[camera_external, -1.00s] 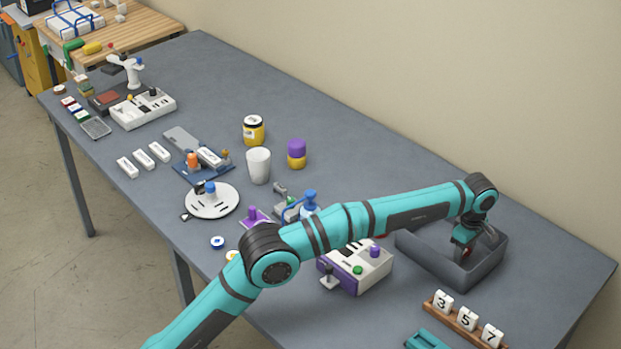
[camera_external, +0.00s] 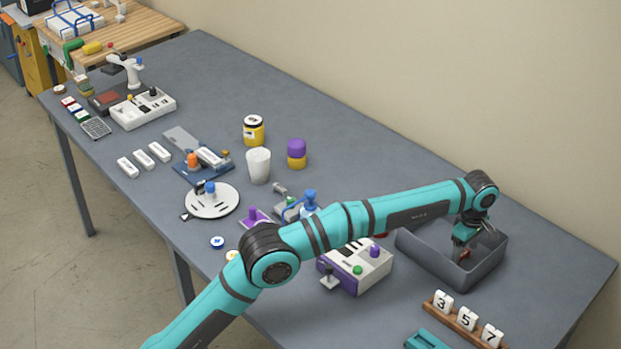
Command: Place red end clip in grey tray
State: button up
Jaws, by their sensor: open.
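The grey tray (camera_external: 432,264) is an open box at the right of the table. My gripper (camera_external: 466,254) points down into it, with its fingers inside the walls. The jaws are open. A small reddish patch shows at the fingers, but it is too small to tell whether it is the red end clip or part of my gripper. Another bit of red (camera_external: 381,235) peeks out below my forearm, left of the tray, mostly hidden. I cannot make out the clip for certain.
A white and purple box (camera_external: 358,270) with knobs stands left of the tray. A wooden rack with number blocks (camera_external: 466,320) stands in front of it. A white cup (camera_external: 258,166) and jars (camera_external: 297,153) stand further left.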

aim_at(464, 253)
notch_tip(464, 253, up, 11)
dwell(0.4)
